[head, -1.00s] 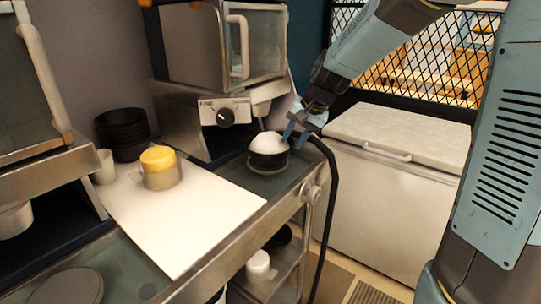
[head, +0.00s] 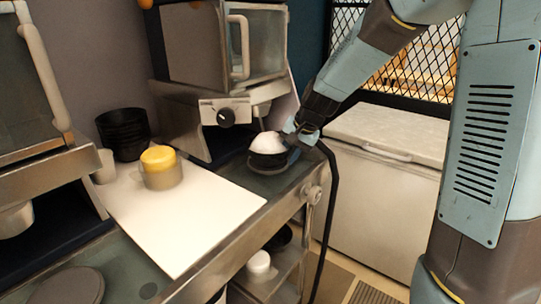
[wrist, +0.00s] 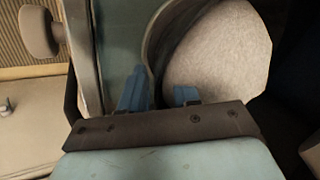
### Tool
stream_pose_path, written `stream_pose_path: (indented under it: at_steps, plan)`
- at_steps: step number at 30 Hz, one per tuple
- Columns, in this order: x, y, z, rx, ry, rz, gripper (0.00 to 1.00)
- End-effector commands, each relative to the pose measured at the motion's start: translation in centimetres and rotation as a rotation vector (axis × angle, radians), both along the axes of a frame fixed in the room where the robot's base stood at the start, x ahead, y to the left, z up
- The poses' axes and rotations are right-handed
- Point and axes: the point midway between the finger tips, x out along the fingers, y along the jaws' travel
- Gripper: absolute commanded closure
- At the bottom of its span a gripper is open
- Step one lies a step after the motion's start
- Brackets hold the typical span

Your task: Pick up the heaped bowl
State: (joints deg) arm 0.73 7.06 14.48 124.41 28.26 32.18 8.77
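The heaped bowl (head: 256,161) is small and black with a rounded white heap. It stands on the far end of the counter below the machine with the dial. In the wrist view its heap (wrist: 218,52) fills the upper right, and its dark rim curves down toward my fingers. My gripper (head: 291,139) is at the bowl's right side. In the wrist view the two blue fingers of my gripper (wrist: 160,93) stand apart, one outside the rim and one on the heap side. The wall appears to lie between them; contact cannot be told.
A white board (head: 190,225) lies on the counter with a yellow-topped cup (head: 160,168) on it. Stacked black bowls (head: 123,135) and a white cup (head: 104,166) stand at left. A machine with a dial (head: 226,116) is behind the bowl. A white chest (head: 385,190) stands right.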

Motion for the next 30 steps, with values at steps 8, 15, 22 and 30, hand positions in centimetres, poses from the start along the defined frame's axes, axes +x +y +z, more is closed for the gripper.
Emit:
stream_pose_path:
  at_steps: [8,15,22,30]
  plan:
    - [0.01,-0.03,0.02,0.000,0.000,0.000,0.96]
    - [0.00,-0.06,0.02,0.000,0.000,-0.001,1.00]
    - [0.00,-0.07,0.03,0.000,0.000,-0.001,1.00]
    - [-0.31,0.05,0.73,0.000,-0.001,0.000,1.00]
